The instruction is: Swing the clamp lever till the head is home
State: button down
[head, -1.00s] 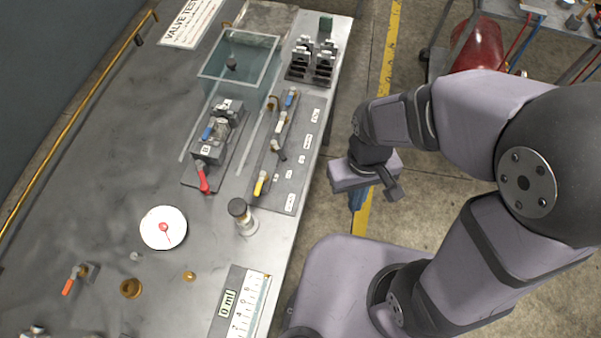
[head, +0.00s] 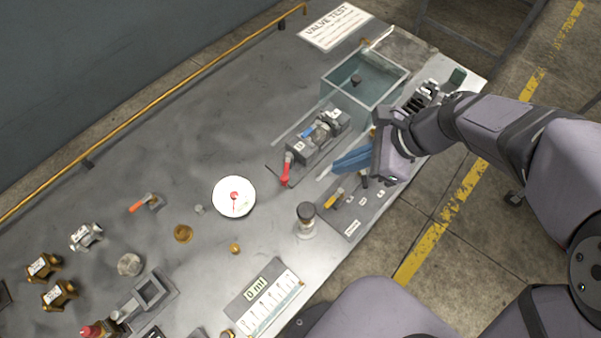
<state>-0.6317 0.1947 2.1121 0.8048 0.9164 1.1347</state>
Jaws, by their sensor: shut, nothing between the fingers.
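A red-handled lever (head: 286,172) sticks out from the near end of a dark block assembly (head: 304,150) with a white label, in front of the glass tank. It looks like the clamp lever, and its handle points toward the near side of the bench. A blue handle (head: 306,131) lies on top of the same assembly. I cannot tell how the clamp head sits. My gripper (head: 336,167) has blue fingers, shut and empty. It hovers to the right of the red lever, apart from it, over the labelled valve plate, which my gripper and arm partly hide.
The open glass tank (head: 343,87) stands behind the assembly. A yellow-handled valve (head: 334,198) and a black-capped jar (head: 306,217) are close below my gripper. A white dial (head: 234,183) lies to the left. The bench's back left is clear.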

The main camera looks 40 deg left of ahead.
jog(key=shift+m, duration=0.3)
jog(key=shift+f, duration=0.1)
jog(key=p, duration=0.2)
send_near(286, 167)
jog(key=s+d+f, duration=0.2)
jog(key=s+f, duration=0.1)
jog(key=shift+s+a+f, duration=0.4)
jog(key=shift+a, duration=0.3)
